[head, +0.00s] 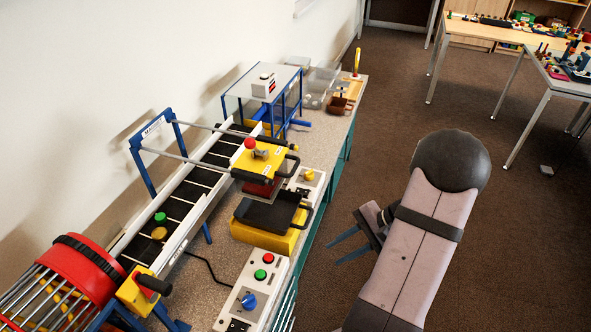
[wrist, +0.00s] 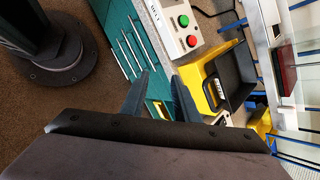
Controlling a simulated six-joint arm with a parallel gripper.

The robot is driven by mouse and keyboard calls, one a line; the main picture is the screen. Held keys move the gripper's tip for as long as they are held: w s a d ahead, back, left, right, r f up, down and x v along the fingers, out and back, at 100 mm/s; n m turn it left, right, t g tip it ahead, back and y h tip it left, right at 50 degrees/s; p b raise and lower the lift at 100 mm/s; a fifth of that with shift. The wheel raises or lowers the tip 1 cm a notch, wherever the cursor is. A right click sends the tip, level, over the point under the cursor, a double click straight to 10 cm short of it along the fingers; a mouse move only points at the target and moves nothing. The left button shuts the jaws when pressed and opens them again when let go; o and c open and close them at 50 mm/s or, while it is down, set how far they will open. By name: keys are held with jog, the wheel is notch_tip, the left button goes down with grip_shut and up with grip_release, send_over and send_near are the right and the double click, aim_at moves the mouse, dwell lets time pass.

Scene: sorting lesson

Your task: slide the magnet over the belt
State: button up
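The magnet (head: 256,160) is a yellow block with a red underside and a black handle (head: 281,161) on its right. It hangs on two grey rails to the right of the belt, above a black-topped yellow tray (head: 243,233). The dark slatted belt (head: 187,191) runs diagonally, with a green piece (head: 160,217) and a yellow piece (head: 158,233) on it. My gripper (head: 333,254) is open and empty, off the table's right side and apart from the magnet. Its parted fingers also show in the wrist view (wrist: 160,76), where the tray (wrist: 206,88) is to their right.
A control box (head: 257,286) with red and green buttons stands on the table's front right. A red drum (head: 82,268) is at the belt's near end. A blue-framed clear box (head: 287,90) stands at the far end.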

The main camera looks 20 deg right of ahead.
jog(key=w+d+r+n+t+y, duration=0.15)
jog(key=w+r+t, duration=0.25)
jog(key=w+r, duration=0.45)
jog(key=n+t+y, duration=0.3)
jog(key=n, duration=0.1)
send_near(295, 166)
jog(key=r+x, duration=0.1)
jog(key=x, duration=0.2)
jog(key=shift+s+f+n+h, duration=0.15)
jog(key=shift+f+n+h, duration=0.15)
jog(key=shift+f, duration=0.3)
jog(key=shift+p+x, duration=1.25)
jog(key=shift+x, duration=2.4)
jog(key=shift+c, duration=0.7)
grip_shut()
